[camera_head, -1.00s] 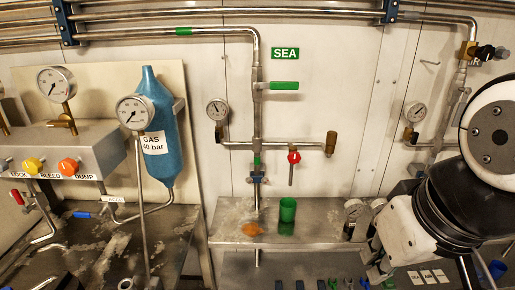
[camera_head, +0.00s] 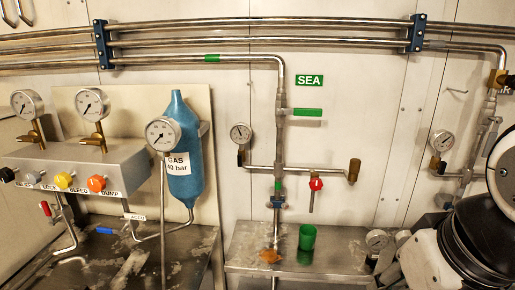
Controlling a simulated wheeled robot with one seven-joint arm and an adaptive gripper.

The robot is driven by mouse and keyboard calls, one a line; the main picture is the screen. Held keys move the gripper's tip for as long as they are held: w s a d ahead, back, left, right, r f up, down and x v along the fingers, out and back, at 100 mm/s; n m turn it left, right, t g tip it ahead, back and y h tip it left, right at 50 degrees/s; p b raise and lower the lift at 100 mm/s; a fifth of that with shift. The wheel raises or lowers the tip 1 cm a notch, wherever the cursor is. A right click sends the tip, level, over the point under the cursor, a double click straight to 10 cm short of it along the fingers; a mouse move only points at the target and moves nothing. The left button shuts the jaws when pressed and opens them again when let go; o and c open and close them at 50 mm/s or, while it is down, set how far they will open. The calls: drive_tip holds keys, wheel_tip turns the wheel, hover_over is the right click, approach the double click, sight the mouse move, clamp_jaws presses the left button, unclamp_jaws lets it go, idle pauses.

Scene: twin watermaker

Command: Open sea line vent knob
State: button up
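The sea line is a steel pipe (camera_head: 281,130) that comes down the wall under a green SEA sign (camera_head: 309,80). It carries a long green handle (camera_head: 307,112), a red knob (camera_head: 316,184) on the right branch, a small blue fitting (camera_head: 277,201) and a brass end fitting (camera_head: 354,170). None is labelled as the vent, so I cannot tell which knob that is. My arm is at the lower right, apart from the pipe. What seems to be part of my gripper (camera_head: 386,267) shows at the bottom edge; its fingertips cannot be made out.
A metal shelf (camera_head: 240,254) below the pipe holds a green cup (camera_head: 307,237) and an orange patch lies under the outlet. A gauge (camera_head: 241,133) sits left of the pipe. A blue gas bottle (camera_head: 182,150) and a knob panel (camera_head: 90,165) stand at the left.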

drive_tip(key=shift+o, duration=0.9)
drive_tip(key=w+a+f+m+y+p, duration=0.1)
drive_tip(key=w+f, duration=0.1)
drive_tip(key=w, duration=0.4)
drive_tip(key=shift+w+a, duration=0.3)
drive_tip(key=shift+w, duration=0.1)
drive_tip(key=t+h+p, duration=0.4)
drive_tip(key=t+p, duration=0.3)
drive_tip(key=t, duration=0.7)
approach(316, 185)
drive_tip(key=w, duration=0.3)
drive_tip(key=w+d, duration=0.1)
drive_tip(key=w, duration=0.5)
drive_tip(key=shift+w+d+r, duration=0.1)
drive_tip(key=shift+d+r, duration=0.05)
drive_tip(key=shift+d, duration=0.1)
